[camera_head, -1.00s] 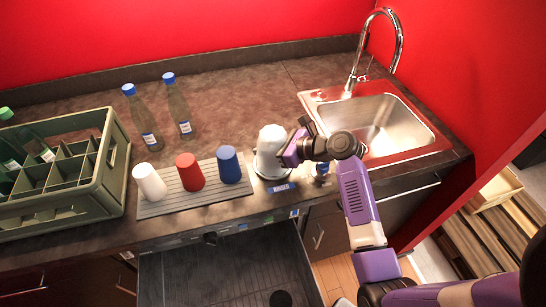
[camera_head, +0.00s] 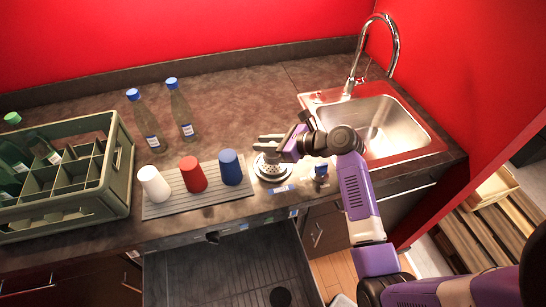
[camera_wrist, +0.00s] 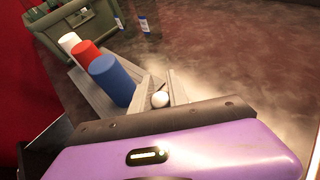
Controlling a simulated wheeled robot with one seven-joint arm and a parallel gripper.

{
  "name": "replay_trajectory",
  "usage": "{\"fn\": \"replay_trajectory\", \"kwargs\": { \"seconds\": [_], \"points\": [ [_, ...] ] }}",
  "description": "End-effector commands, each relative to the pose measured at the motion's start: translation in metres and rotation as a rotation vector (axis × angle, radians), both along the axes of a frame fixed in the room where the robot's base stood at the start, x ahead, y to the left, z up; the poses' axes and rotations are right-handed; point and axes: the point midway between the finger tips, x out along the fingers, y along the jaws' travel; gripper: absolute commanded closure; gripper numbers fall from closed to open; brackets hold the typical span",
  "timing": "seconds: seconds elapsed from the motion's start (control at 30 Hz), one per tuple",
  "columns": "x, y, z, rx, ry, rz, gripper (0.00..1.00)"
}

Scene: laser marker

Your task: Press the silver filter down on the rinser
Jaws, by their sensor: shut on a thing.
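The silver filter (camera_head: 269,163) shows below my gripper's fingers in the head view, as a small perforated metal piece over the round rinser (camera_head: 272,176) on the counter's front edge. I cannot tell whether any gap lies between filter and rinser. My gripper (camera_head: 267,143) is above it, its fingers pointing left. In the wrist view my gripper (camera_wrist: 160,90) has a small white round knob (camera_wrist: 160,99) between its fingers. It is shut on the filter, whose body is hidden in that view.
White (camera_head: 154,184), red (camera_head: 193,174) and blue (camera_head: 231,167) cups stand on a ribbed mat (camera_head: 160,208) left of the rinser. Two bottles stand behind. A green crate (camera_head: 115,185) is far left, the sink (camera_head: 385,120) right. A small blue-capped bottle (camera_head: 320,172) is near my arm.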

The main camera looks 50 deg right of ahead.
Motion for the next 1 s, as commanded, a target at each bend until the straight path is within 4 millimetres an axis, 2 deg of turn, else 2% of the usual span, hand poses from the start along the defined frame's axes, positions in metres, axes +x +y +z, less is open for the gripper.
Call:
{"fn": "replay_trajectory", "kwargs": {
  "seconds": [0.8,1.0],
  "points": [
    [0.001,-0.001,0.053,-0.003,-0.003,0.0,1.0],
    [0.0,0.0,0.057,-0.001,-0.001,0.0,1.0]
  ]
}}
